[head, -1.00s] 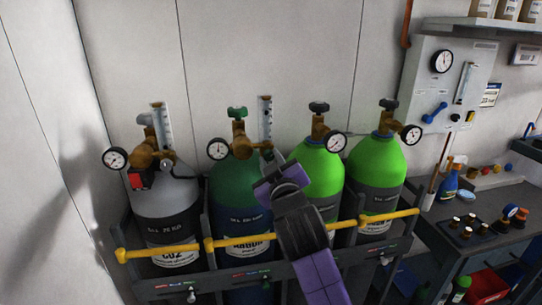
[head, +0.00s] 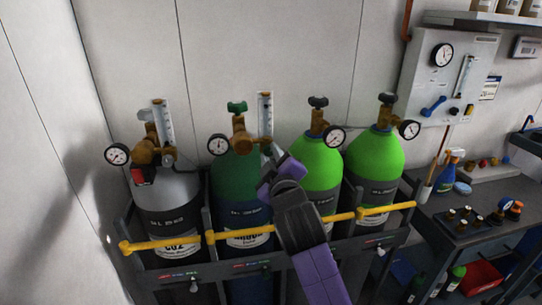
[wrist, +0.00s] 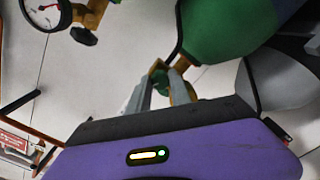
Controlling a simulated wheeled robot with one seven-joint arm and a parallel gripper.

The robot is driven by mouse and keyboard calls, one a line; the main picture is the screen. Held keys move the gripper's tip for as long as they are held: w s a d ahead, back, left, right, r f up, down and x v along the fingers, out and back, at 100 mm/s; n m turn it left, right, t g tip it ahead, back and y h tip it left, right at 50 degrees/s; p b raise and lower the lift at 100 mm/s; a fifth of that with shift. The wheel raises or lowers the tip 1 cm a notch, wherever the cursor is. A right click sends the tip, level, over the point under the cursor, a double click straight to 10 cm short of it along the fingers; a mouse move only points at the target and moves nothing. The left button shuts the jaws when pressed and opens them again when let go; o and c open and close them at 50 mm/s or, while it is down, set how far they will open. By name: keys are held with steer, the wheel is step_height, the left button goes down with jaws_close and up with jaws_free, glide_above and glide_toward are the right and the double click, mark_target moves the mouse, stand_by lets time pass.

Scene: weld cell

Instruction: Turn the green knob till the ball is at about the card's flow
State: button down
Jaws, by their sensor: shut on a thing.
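The dark green argon cylinder (head: 236,175) stands second from left, with a brass regulator, a round gauge (head: 218,145) and a clear upright flow tube (head: 265,115). My gripper (head: 268,152) reaches up to the base of this tube. In the wrist view its two grey fingers (wrist: 160,88) are shut on the green knob (wrist: 158,73), which is partly hidden by them and by brass. The ball in the tube is too small to make out. A white card (head: 489,88) hangs on the wall panel at right; its print is not legible now.
A grey cylinder (head: 170,190) stands left and two bright green ones (head: 375,160) stand right, all behind a yellow rail (head: 340,217). Another green handwheel (head: 237,107) tops the argon cylinder. A cluttered bench (head: 450,205) is at right.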

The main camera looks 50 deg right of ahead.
steer(key=c, duration=1.2)
jaws_free()
steer(key=shift+o, duration=0.2)
steer(key=b+v, duration=0.1)
steer(key=v, duration=0.6)
steer(key=shift+s+a+b, duration=0.25)
steer(key=shift+s+b, duration=0.05)
steer(key=shift+b, duration=0.1)
